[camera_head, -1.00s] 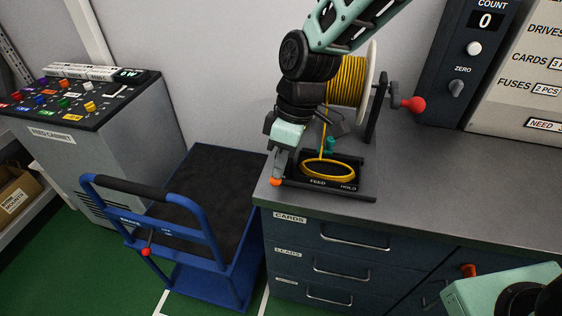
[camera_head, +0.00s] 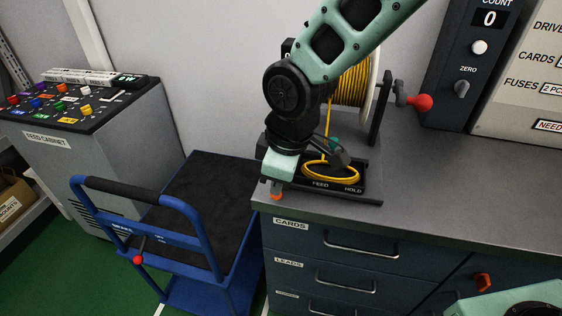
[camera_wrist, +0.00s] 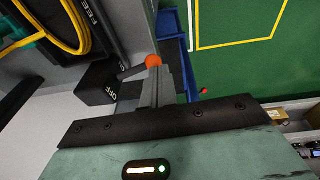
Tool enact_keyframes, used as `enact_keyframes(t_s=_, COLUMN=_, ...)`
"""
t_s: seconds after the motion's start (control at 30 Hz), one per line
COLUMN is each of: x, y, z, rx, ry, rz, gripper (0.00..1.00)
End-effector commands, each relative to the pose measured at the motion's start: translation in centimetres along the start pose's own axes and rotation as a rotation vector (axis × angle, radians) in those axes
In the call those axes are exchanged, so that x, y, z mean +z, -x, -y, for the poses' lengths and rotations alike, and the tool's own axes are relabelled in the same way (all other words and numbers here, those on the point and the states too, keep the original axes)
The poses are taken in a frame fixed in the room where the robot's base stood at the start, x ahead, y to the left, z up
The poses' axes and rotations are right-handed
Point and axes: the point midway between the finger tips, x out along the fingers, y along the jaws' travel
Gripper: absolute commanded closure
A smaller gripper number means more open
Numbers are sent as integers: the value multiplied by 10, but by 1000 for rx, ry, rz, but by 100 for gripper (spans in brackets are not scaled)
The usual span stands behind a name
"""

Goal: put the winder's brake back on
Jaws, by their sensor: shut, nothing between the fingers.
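The winder holds a spool of yellow cable (camera_head: 352,85), with a looped cable end on its black base marked FEED and HOLD (camera_head: 340,196). A red-knobbed crank (camera_head: 421,102) is on its right side. The brake shows in the wrist view as a black box (camera_wrist: 97,86) marked OFF, with a short dark lever ending in an orange ball (camera_wrist: 153,61). The ball also shows in the head view (camera_head: 276,197), at the bench's front left corner. My gripper (camera_wrist: 158,76) is shut and empty, its fingertips right at the ball. I cannot tell whether they touch it.
A blue cart (camera_head: 197,238) with a red-knobbed lever (camera_head: 138,260) stands left of the bench. A grey feed cabinet (camera_head: 115,150) is behind it. A panel with a count display (camera_head: 489,19) stands at the right. The bench top (camera_head: 450,175) right of the winder is clear.

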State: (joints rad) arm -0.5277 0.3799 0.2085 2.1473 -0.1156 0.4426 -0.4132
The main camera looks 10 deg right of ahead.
Motion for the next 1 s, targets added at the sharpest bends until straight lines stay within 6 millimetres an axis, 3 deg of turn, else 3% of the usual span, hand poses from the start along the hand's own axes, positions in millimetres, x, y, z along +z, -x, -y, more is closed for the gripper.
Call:
enact_keyframes(t_s=0.37, x=-3, y=16, z=-1, rx=0, ry=0, rz=0, gripper=100)
enact_keyframes(t_s=0.77, x=-3, y=17, z=-1, rx=0, ry=0, rz=0, gripper=100)
enact_keyframes(t_s=1.0, x=-11, y=41, z=-4, rx=0, ry=-1, rz=0, gripper=100)
